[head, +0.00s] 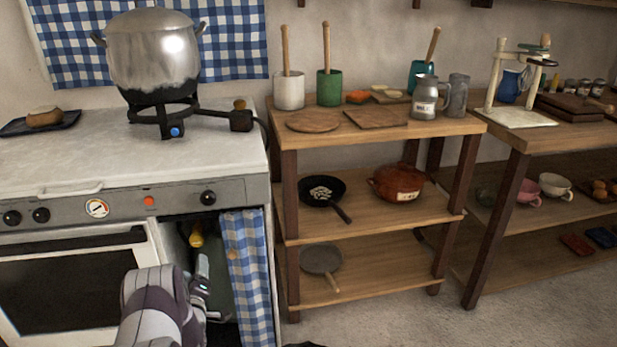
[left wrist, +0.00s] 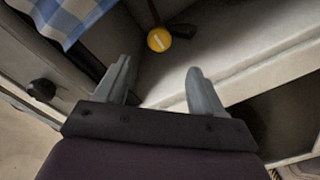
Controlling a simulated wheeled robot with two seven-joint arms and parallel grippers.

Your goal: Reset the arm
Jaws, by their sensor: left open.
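My left arm comes in at the bottom of the head view, in front of the stove. My left gripper (head: 203,285) is at the open curtained compartment at the stove's right end. In the left wrist view the left gripper (left wrist: 160,88) has its two fingers wide apart with nothing between them. A yellow round-ended thing (left wrist: 159,39) lies inside the compartment beyond the fingertips; it also shows in the head view (head: 196,236). My right gripper is not in either view.
The blue checked curtain (head: 250,270) hangs close to the right of my left gripper. The stove (head: 60,290) is on the left, with a large pot (head: 152,55) on a burner. A wooden shelf (head: 370,210) with pans stands to the right. Floor at the lower right is clear.

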